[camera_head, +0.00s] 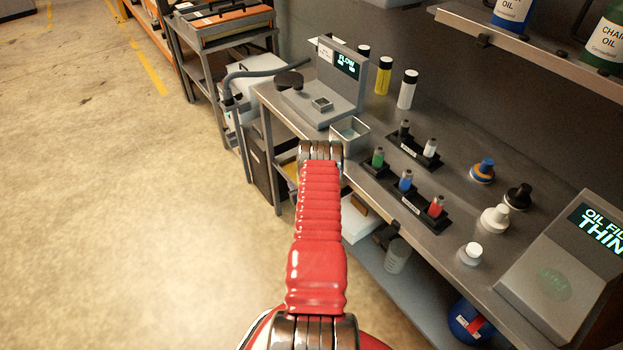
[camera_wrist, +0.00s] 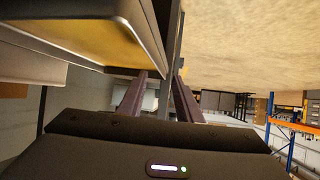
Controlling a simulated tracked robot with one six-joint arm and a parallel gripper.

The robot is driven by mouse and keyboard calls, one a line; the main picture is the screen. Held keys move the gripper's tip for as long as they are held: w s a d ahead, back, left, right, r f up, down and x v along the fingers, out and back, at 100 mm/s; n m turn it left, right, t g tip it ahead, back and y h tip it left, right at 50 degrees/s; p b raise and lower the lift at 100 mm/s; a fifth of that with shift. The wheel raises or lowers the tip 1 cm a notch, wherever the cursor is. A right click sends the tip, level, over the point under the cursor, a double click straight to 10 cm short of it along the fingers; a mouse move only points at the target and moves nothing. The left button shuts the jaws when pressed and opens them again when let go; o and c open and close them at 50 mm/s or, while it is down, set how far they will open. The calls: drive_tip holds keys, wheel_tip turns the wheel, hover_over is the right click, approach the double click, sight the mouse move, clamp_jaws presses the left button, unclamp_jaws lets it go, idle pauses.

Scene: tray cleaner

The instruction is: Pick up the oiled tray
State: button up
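A small square metal tray (camera_head: 364,140) sits at the front edge of the grey workbench, just past the end of my red arm. It looks pale inside; I cannot tell from this view whether it is oiled. In the wrist view a large grey-edged shape with a yellowish face (camera_wrist: 98,42) fills the upper left, very close. I cannot tell if it is that tray. My gripper (camera_wrist: 158,82) shows two dark fingers apart, with a gap between them and no clear hold on anything. In the head view my gripper is hidden behind my arm.
A flow machine (camera_head: 325,85) stands behind the tray. Racks of small bottles (camera_head: 410,150) are to its right, with loose knobs and an oil film display (camera_head: 560,270) farther right. A lower shelf (camera_head: 395,285) runs under the bench. The floor at left is clear.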

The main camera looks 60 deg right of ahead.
sight(292, 181)
drive_tip(key=shift+x, duration=2.6)
drive_tip(key=shift+c, duration=0.5)
clamp_jaws()
